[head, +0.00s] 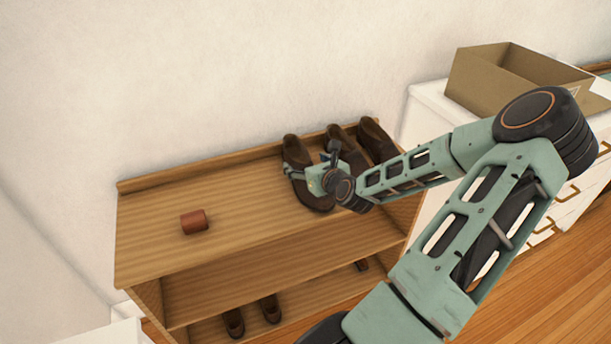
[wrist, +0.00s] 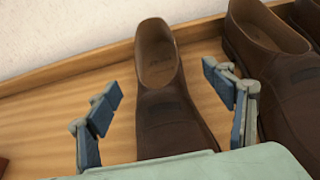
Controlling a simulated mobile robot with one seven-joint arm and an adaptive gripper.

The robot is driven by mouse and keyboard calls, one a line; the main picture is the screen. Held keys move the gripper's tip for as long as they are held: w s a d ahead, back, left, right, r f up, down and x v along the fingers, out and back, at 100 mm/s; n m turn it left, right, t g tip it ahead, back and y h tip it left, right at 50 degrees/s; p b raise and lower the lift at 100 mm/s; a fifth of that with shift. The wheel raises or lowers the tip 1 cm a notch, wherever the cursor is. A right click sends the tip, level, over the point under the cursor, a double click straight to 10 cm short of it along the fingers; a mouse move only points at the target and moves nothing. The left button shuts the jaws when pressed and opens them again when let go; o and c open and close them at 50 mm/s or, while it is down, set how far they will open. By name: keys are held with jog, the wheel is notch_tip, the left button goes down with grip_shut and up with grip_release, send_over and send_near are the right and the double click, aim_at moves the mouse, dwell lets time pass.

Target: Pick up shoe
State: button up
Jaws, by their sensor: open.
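A brown shoe (head: 292,148) stands on the top board of the wooden shoe rack (head: 150,255), the leftmost of several there. In the wrist view this shoe (wrist: 157,60) lies between the two fingers, its heel opening toward the back rail. My gripper (head: 312,170) is over this shoe; in the wrist view my gripper (wrist: 168,115) is open, one finger on each side of the shoe. The right finger is close to a second brown shoe (wrist: 275,75). My gripper and arm hide part of the shoes in the head view. I cannot tell whether the fingers touch the shoe.
A reddish-brown cylinder (head: 194,222) lies on the left of the top board. More shoes (head: 377,140) stand at the right. Dark shoes (head: 271,308) sit on a lower shelf. A cardboard box (head: 485,80) rests on the white drawer unit (head: 430,110). The wall is close behind.

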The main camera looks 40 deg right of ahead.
jog(key=shift+w+d+f, duration=0.1)
jog(key=shift+w+f, duration=0.05)
jog(key=shift+w, duration=0.15)
jog(key=c, duration=1.4)
